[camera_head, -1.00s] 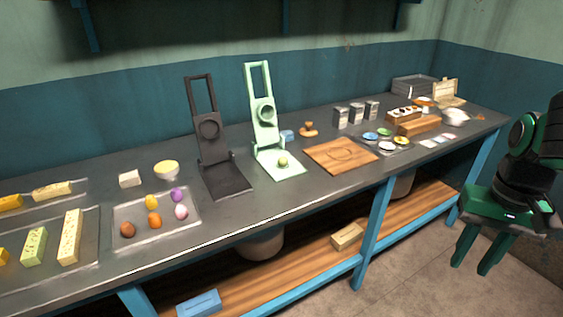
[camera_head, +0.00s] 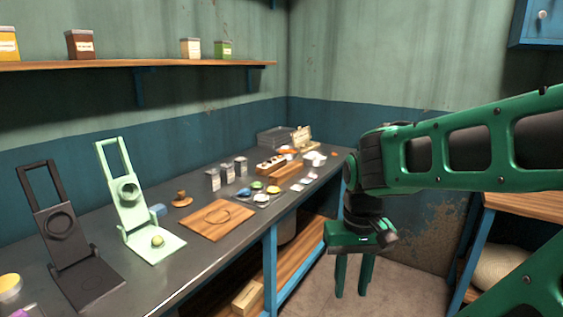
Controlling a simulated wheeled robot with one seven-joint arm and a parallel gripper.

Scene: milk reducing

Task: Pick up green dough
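A small green dough ball (camera_head: 157,240) sits on the base plate of the open light green press (camera_head: 128,205), on the counter at the left. My gripper (camera_head: 353,292) hangs to the right of the counter, over the floor, well apart from the dough. Its two green fingers point down with a gap between them, and nothing shows in the gap.
An open black press (camera_head: 70,238) stands left of the green one. A wooden board (camera_head: 215,219) lies to the right, with grey tins (camera_head: 227,173) behind it. A tray of small coloured dishes (camera_head: 262,198) and a wooden block (camera_head: 287,174) stand farther back. The counter's front edge lies between my gripper and the presses.

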